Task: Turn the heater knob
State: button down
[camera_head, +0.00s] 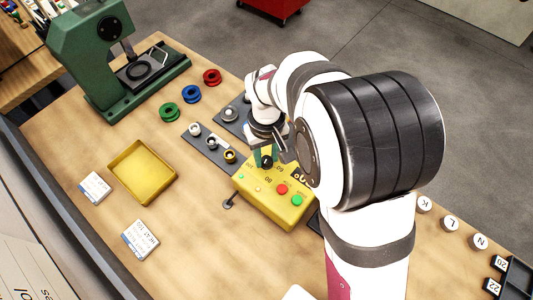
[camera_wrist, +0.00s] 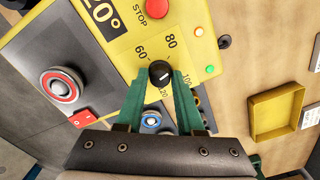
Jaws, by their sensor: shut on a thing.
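The heater knob (camera_wrist: 160,73) is a small black dial with a white mark, on the yellow control box (camera_wrist: 125,60). The numbers 60, 80, 100 and 120 are printed around it. In the wrist view my gripper (camera_wrist: 160,80) has its two green fingers on either side of the knob, shut on it. In the head view the box (camera_head: 262,205) stands mid-table and my gripper (camera_head: 265,159) comes down on its far end. My arm covers part of the box there.
The box has a red STOP button (camera_head: 282,189) and a green button (camera_head: 297,201). A grey plate with several fittings (camera_head: 208,142) lies beside it. A yellow tray (camera_head: 143,172), colored spools (camera_head: 191,94) and a green press (camera_head: 105,55) stand to the left.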

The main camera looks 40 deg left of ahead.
jog(key=m, duration=0.5)
jog(key=shift+m, duration=0.3)
jog(key=m, duration=1.2)
jog(key=shift+m, duration=0.4)
jog(key=m, duration=0.5)
jog(key=shift+m, duration=0.4)
jog(key=c, duration=0.5)
grip_release()
jog(key=shift+c, duration=0.2)
jog(key=shift+r, duration=0.1)
